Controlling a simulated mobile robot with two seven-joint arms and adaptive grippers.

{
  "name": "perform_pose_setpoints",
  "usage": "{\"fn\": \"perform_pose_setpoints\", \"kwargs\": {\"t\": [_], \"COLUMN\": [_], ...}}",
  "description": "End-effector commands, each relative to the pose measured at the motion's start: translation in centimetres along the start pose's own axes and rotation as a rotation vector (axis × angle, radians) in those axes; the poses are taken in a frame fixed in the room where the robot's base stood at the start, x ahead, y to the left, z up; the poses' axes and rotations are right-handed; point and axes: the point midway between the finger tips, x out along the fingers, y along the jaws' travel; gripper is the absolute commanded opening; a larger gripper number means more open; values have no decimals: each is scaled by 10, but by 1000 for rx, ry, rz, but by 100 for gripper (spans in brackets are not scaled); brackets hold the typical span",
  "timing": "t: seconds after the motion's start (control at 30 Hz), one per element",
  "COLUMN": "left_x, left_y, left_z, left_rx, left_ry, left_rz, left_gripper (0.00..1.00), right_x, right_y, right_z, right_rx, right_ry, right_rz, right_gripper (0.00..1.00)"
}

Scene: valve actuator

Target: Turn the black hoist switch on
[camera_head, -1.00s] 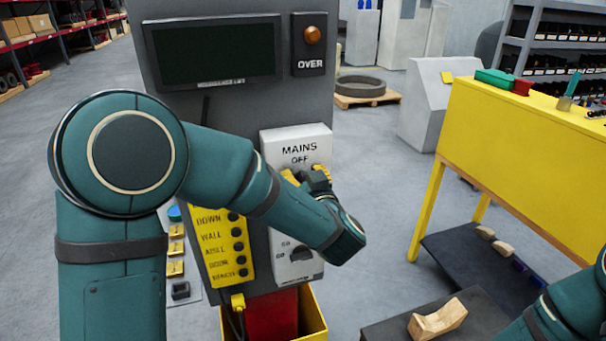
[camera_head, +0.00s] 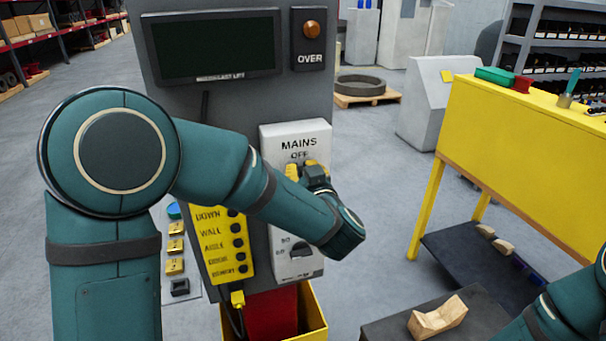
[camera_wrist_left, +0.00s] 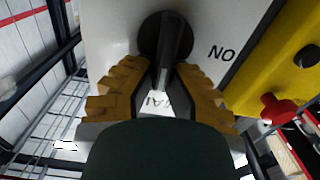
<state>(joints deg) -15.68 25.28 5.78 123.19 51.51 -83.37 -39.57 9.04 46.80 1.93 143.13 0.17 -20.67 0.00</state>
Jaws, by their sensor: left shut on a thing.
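A white switch panel (camera_head: 318,141) marked MAINS and OFF is on the front of a grey control cabinet. In the left wrist view the black rotary switch (camera_wrist_left: 172,42) shows at the top, with its bar handle near upright in the picture. The word ON shows upside down beside it. My left gripper (camera_wrist_left: 161,80) has its yellow fingers on either side of the handle and is shut on it. In the head view the left gripper (camera_head: 306,169) is at the panel, just under the MAINS label, and the hand and wrist hide the switch. My right gripper is out of view.
A second black knob (camera_head: 301,249) is lower on the panel, partly behind my left arm. A yellow button strip (camera_head: 222,262) is to its left. A dark screen (camera_head: 214,46) and an orange lamp (camera_head: 312,28) are above. A yellow bench (camera_head: 520,140) stands at right.

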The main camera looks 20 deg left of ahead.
Motion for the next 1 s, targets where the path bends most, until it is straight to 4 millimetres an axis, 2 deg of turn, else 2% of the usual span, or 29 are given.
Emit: {"fn": "perform_pose_setpoints", "kwargs": {"t": [0.03, 0.57, 1.0], "left_x": [1, 1, 0], "left_y": [-2, -14, -22], "left_z": [5, 11, 19], "left_rx": [-26, -483, -902], "left_ry": [-2, -2, -2], "left_rz": [-3, -3, -2], "left_gripper": [0, 0, 0], "right_x": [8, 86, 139], "right_y": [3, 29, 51], "right_z": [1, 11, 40], "right_rx": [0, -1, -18], "right_ry": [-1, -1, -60], "right_rz": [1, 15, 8], "right_gripper": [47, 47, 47]}}
